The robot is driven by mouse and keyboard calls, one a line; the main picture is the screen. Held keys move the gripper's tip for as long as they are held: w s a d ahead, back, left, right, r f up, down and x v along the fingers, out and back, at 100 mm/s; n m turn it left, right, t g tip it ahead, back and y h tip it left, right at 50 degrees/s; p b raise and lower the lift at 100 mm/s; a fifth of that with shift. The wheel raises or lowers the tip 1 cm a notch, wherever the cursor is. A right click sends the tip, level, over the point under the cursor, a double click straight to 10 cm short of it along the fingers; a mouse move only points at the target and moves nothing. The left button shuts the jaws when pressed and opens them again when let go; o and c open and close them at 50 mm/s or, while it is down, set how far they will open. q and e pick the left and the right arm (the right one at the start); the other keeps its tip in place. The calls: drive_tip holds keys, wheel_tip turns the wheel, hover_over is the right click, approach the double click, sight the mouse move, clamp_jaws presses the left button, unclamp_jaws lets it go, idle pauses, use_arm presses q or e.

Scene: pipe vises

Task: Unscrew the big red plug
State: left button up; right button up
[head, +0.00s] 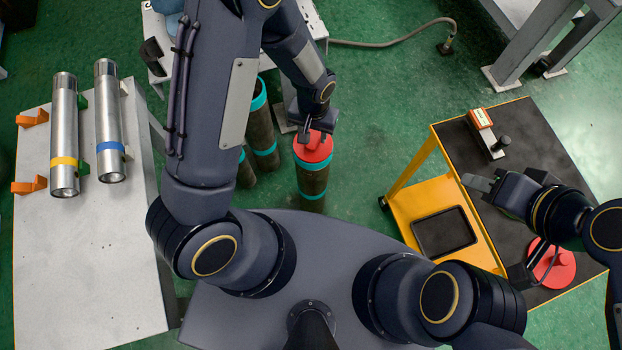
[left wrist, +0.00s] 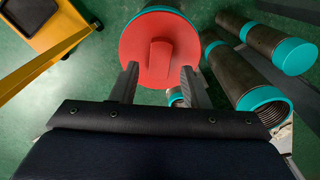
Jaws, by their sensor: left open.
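The big red plug (head: 318,150) sits on top of an upright dark pipe with teal bands (head: 312,182) in the head view. In the left wrist view, the plug (left wrist: 135,42) is a round red disc with a raised red grip bar (left wrist: 160,62) across it. My left gripper (head: 308,128) is above the plug, partly hiding it. In the left wrist view, its open fingers (left wrist: 160,82) are to either side of the bar's near end, apart from it. My right gripper (head: 482,183) is over the cart, far from the plug; its jaw opening is unclear.
Other dark teal-ended pipes (head: 262,130) stand close to the plugged pipe. Another red plug (head: 556,268) lies on the black-topped yellow cart (head: 525,125), near my right arm. A grey table (head: 95,250) at left holds two silver cylinders (head: 64,135). Green floor lies between.

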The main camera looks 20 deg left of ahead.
sight(313, 145)
use_arm(q)
drive_tip(key=shift+f+b, duration=1.05)
drive_tip(key=shift+f, duration=0.15)
drive_tip(key=shift+r, duration=0.1)
